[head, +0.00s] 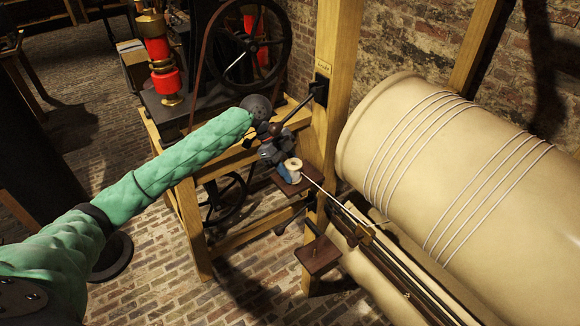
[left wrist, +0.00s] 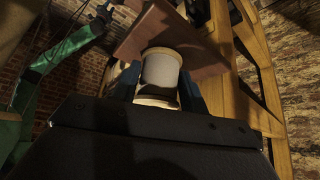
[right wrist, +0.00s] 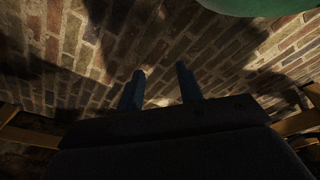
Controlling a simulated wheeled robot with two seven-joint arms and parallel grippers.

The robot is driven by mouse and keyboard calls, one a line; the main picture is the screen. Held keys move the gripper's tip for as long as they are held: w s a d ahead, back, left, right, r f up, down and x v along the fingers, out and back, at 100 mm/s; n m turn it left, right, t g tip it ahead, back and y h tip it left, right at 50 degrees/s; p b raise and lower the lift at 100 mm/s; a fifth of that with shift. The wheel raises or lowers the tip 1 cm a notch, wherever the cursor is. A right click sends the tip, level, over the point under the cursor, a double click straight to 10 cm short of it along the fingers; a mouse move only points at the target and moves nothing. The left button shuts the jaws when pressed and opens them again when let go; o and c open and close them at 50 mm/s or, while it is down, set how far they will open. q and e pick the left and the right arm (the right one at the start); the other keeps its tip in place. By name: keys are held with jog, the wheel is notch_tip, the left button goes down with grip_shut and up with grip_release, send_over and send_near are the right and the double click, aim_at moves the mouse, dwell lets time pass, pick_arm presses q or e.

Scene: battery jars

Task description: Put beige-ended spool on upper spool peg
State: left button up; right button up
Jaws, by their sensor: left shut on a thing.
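The beige-ended spool (head: 294,166) has a pale winding between beige ends. My left gripper (head: 287,172) is shut on it, with blue fingers on both sides. In the left wrist view the spool (left wrist: 160,74) sits between the fingers, close against a brown wooden shelf (left wrist: 200,52). In the head view the spool is upright over the upper shelf (head: 300,188); the upper peg is hidden, and I cannot tell whether the spool is around it. A lower shelf (head: 318,256) bears a thin, bare peg. My right gripper (right wrist: 160,88) is open and empty above the brick floor.
A large cream drum (head: 440,150) wound with white cord lies to the right. A wooden post (head: 333,80) stands behind the upper shelf. A wooden frame (head: 190,225) with a wheel stands left. A pale thread or rod (head: 322,194) runs rightward from near the spool.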

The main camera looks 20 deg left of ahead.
pick_arm(q)
jog(key=o, duration=1)
jog(key=shift+c, duration=0.2)
jog(key=shift+a+r, duration=0.15)
jog(key=shift+r, duration=0.05)
jog(key=b+v, duration=0.3)
jog(key=v, duration=0.8)
jog(key=shift+r+b, duration=0.3)
jog(key=shift+b, duration=0.05)
pick_arm(e)
notch_tip(320, 180, up, 9)
jog(key=w+a, duration=0.1)
jog(key=a, duration=0.1)
jog(key=shift+w+a+f+g, duration=0.2)
jog(key=shift+w+g, duration=0.15)
jog(key=shift+g, duration=0.05)
pick_arm(q)
jog(key=shift+w+a, duration=0.1)
jog(key=shift+a, duration=0.15)
pick_arm(e)
jog(key=shift+f, duration=0.1)
